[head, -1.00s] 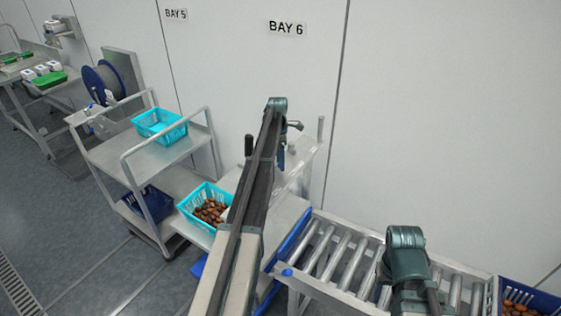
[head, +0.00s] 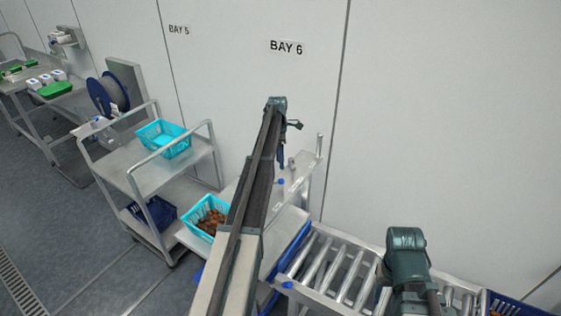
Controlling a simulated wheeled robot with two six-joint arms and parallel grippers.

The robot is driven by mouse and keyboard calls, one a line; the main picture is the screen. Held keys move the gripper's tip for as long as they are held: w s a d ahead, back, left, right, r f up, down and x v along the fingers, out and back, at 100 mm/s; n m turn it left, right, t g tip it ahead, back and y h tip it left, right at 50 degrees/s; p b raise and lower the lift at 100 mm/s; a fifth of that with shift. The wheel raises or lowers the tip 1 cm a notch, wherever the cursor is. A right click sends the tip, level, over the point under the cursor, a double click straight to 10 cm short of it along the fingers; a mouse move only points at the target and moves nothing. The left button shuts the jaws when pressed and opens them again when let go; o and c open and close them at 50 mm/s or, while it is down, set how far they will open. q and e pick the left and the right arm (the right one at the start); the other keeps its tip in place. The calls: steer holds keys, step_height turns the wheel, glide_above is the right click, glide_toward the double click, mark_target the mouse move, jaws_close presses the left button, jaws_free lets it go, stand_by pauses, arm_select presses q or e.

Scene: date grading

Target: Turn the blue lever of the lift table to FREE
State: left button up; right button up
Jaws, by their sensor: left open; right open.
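My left arm rises through the middle of the head view. Its gripper (head: 296,125) shows small and dark just past the arm's end, open and empty, against the wall above the lift table. A grey metal frame (head: 300,178) stands below it. A small blue knob (head: 281,181) on this frame, close beside my arm, looks like the lever's end. My gripper is above it and apart from it. The lever's setting and any FREE marking are too small to read. My arm covers part of the table. My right arm shows at lower right; its gripper is out of view.
A roller conveyor (head: 335,265) runs to the lower right. A turquoise crate of dates (head: 207,216) sits left of my arm. A two-shelf trolley (head: 128,160) holds an empty turquoise crate (head: 164,138) and a dark blue crate (head: 152,210). The wall is close behind.

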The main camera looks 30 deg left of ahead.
arm_select(q)
steer(key=r+p, duration=0.2)
steer(key=r, duration=0.1)
steer(key=r+p, duration=0.2)
steer(key=shift+w+a+r, duration=0.15)
steer(key=shift+w+a, duration=0.25)
arm_select(e)
step_height(320, 180, up, 5)
steer(key=shift+r, duration=0.2)
